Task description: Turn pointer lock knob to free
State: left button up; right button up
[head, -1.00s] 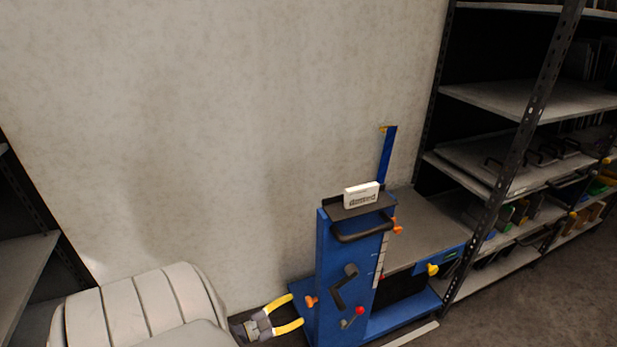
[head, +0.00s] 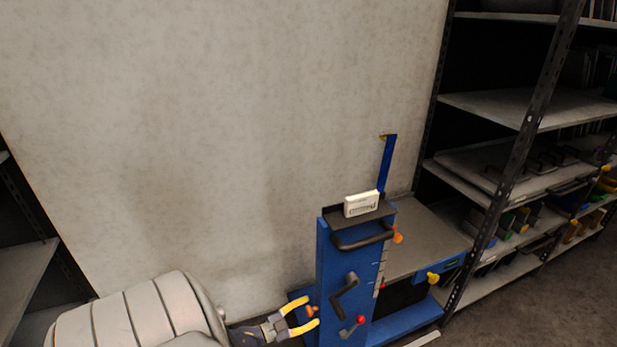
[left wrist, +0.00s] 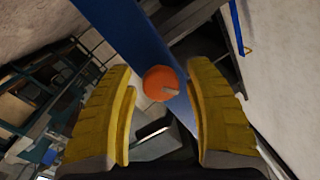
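The blue machine (head: 334,262) stands at lower centre in the head view. A small orange knob (head: 312,311) sticks out from its left side; I take it for the pointer lock knob. In the left wrist view the round orange knob (left wrist: 160,83) with a pale mark on its face lies between my fingers. My left gripper (head: 307,312) is open, its yellow fingers on either side of the knob. In the left wrist view the open fingers (left wrist: 163,100) show a gap on both sides of it. My right gripper does not show.
The machine also bears a black crank (head: 345,291), a red-tipped lever (head: 352,328), an orange knob (head: 397,235) and a yellow knob (head: 433,277). A white box (head: 361,204) rests on its top tray. Shelves (head: 530,105) stand at right; a bare wall is behind.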

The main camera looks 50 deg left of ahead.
pick_arm(q)
grip_shut()
jog(key=shift+s+n, duration=0.1)
jog(key=shift+n, duration=0.3)
dwell(0.5)
jog(key=n+g, duration=0.1)
jog(key=n, duration=0.3)
jog(key=shift+n, duration=0.3)
jog(key=n, duration=0.4)
jog(key=shift+d+f+n+g+h, duration=0.1)
jog(key=shift+n+g+h, duration=0.2)
jog(key=shift+h, duration=0.1)
jog(key=shift+s, duration=0.1)
jog(key=shift+c, duration=1.7)
grip_release()
jog(key=o, duration=0.5)
